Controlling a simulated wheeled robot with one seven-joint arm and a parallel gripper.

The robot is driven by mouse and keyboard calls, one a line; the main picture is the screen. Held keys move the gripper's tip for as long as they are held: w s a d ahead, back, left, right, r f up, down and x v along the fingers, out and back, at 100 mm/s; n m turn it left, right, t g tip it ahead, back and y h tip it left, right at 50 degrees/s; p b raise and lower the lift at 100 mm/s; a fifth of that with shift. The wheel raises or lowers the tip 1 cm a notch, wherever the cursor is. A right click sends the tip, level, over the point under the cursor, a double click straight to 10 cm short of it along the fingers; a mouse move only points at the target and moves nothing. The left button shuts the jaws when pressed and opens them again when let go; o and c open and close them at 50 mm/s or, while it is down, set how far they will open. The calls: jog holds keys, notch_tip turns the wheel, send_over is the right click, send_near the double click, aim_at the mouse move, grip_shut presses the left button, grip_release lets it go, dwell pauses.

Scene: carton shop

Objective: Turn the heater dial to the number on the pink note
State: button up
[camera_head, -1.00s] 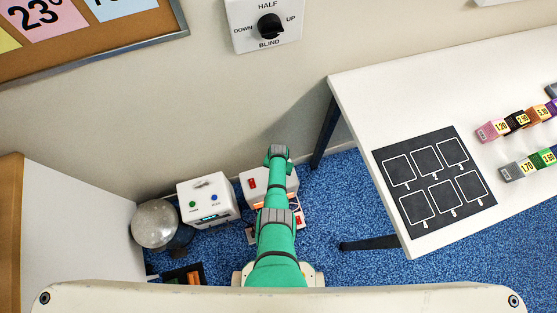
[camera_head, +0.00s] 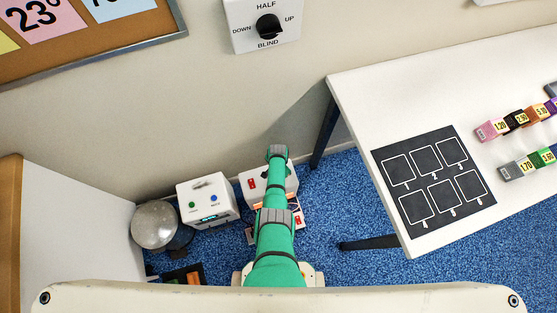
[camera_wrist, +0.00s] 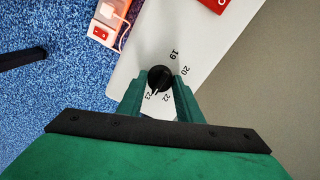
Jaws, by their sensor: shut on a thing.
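The pink note (camera_head: 38,18) on the cork board at top left in the head view reads 23°. The heater (camera_head: 250,187) is a white box on the floor by the wall, partly hidden behind my arm. In the wrist view, its white face (camera_wrist: 205,55) carries the black dial (camera_wrist: 160,74), with 19, 20, 22 and 23 visible around it. My gripper (camera_wrist: 160,84) is shut on the dial, with one green finger on each side. The head view hides my fingers and the dial.
A white table (camera_head: 355,105) is at right. A red-switched power strip (camera_wrist: 104,33) lies beside the heater. A blind knob (camera_head: 268,27) is on the wall.

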dwell(0.3)
jog(key=o, duration=1)
jog(key=shift+o, duration=0.2)
notch_tip(320, 180, up, 11)
dwell(0.4)
